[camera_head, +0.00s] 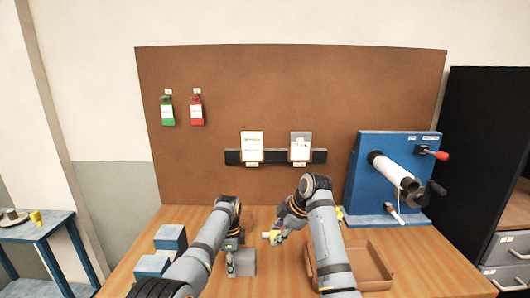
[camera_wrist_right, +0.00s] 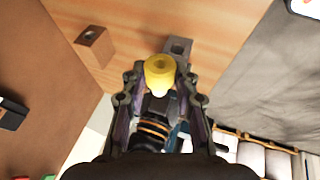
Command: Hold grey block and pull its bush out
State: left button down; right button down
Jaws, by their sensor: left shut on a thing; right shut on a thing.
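The grey block (camera_head: 243,263) stands on the wooden table in the head view, and my left gripper (camera_head: 231,264) is shut on its left side. The yellow bush (camera_head: 266,234) is up and to the right of the block, apart from it. My right gripper (camera_head: 274,236) is shut on the bush. In the right wrist view the bush (camera_wrist_right: 160,73) sits between the fingertips of the right gripper (camera_wrist_right: 160,90), with its open end showing. A grey block with a dark hole (camera_wrist_right: 180,47) shows just beyond it.
Two blue blocks (camera_head: 171,237) stand at the left. A blue machine with a white roller (camera_head: 388,170) stands at the back right. A brown block with a hole (camera_wrist_right: 93,46) shows in the wrist view.

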jog(key=shift+r, duration=2.45)
pick_arm(q)
jog(key=c, duration=0.5)
grip_release()
